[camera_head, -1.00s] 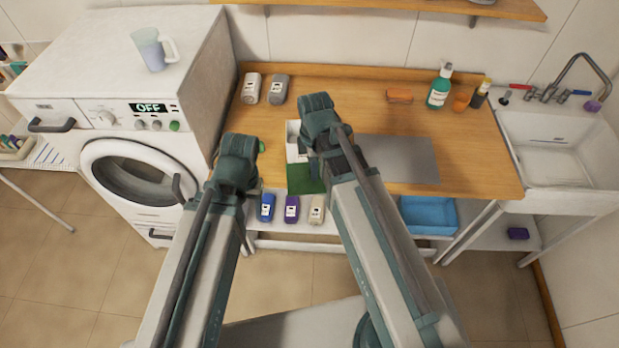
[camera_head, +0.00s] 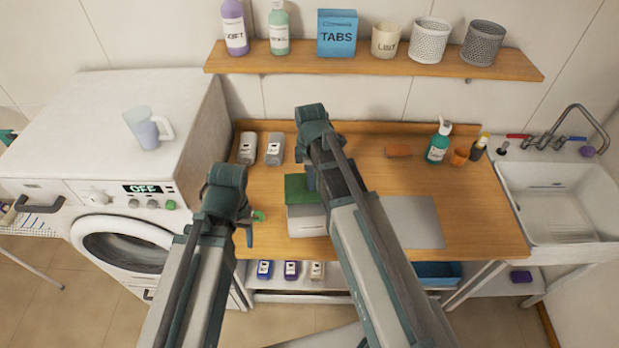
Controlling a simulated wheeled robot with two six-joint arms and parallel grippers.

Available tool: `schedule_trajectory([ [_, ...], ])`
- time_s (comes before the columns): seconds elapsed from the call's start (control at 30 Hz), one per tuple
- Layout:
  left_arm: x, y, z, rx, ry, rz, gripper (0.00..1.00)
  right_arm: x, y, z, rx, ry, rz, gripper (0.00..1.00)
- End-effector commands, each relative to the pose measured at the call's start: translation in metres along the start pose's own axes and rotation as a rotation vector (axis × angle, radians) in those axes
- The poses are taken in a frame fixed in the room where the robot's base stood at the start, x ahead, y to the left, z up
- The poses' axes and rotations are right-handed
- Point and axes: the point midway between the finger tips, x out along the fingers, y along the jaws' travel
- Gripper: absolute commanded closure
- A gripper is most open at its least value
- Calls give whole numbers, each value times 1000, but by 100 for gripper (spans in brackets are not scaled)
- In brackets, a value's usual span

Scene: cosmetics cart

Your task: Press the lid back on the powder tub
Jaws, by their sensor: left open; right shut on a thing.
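The powder tub (camera_head: 307,225) is a pale box near the front edge of the wooden counter, left of the grey mat. Its green lid (camera_head: 298,188) is at the top of the tub, toward the back. I cannot tell whether it is seated or apart from the tub. My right gripper (camera_head: 311,180) is at the lid's right edge, shut on the lid; its arm hides part of the contact. My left gripper (camera_head: 249,235) is open and empty, pointing down left of the tub, apart from it.
A small green object (camera_head: 258,215) lies beside my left gripper. Two bottles (camera_head: 260,149) stand behind. The grey mat (camera_head: 414,222) is bare. A shelf (camera_head: 370,66) with containers spans the wall; the washer (camera_head: 110,180) is left, the sink (camera_head: 560,215) right.

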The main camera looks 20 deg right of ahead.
Motion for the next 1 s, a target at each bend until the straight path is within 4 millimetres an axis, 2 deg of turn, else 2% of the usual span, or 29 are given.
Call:
schedule_trajectory([
  [0.37, 10, 1, -1, 0, 0, 0, 40, 10, 0, 0, 0, 0, 0, 100],
  [1.0, 62, 6, -4, 1, 2, -1, 40, 62, 0, 0, 0, 0, 0, 100],
])
